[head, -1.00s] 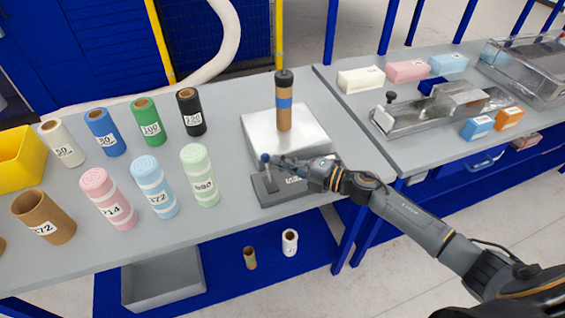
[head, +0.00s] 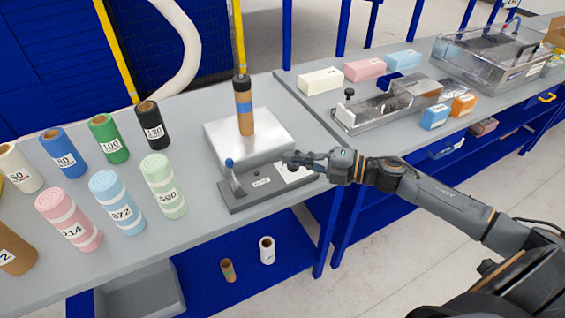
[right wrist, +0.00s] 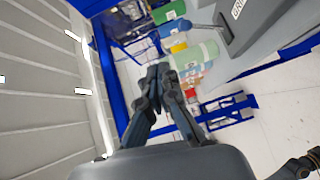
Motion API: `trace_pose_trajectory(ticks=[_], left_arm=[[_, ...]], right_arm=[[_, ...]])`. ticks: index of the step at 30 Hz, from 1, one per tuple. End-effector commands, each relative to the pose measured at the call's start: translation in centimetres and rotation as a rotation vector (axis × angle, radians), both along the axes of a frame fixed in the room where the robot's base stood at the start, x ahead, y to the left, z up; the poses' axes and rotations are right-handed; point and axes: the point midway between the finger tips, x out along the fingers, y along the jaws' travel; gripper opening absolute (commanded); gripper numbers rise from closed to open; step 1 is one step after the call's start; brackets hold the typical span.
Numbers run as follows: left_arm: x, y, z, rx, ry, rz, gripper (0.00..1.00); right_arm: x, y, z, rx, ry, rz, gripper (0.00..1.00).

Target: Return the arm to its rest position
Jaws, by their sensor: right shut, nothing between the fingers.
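My right arm comes in from the right in the head view. My right gripper (head: 290,160) is shut and empty, and it appears over the right part of the press base, apart from the blue-knobbed lever (head: 230,164). The same gripper (right wrist: 158,72) shows shut in the right wrist view, with nothing between its fingers. The metal press (head: 225,138) stands on the grey table with a brown roll (head: 245,122) with a blue band upright on it. My left gripper is not in view.
Several labelled rolls, such as the green one (head: 108,140) and the pink one (head: 68,220), stand on the table (head: 150,255) at left. A second table at right holds a clear-sided metal device (head: 390,105) and coloured blocks (head: 365,70).

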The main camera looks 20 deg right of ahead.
Motion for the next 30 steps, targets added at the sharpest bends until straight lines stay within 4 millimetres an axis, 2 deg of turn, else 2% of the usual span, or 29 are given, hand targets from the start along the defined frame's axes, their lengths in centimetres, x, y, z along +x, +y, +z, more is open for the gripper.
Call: trace_pose_trajectory(ticks=[9,20,26,30], left_arm=[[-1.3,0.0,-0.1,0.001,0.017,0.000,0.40],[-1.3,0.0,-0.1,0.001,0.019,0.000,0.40],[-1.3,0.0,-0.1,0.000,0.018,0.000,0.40],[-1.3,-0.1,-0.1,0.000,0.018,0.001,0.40]], right_arm=[[-0.1,-0.1,0.1,0.001,-0.001,0.000,0.00],[0.2,0.3,0.0,0.043,0.011,-0.047,0.00],[0.7,1.2,-1.0,0.272,0.118,-0.337,0.00],[-0.4,0.5,-3.7,0.449,0.290,-0.617,0.00]])
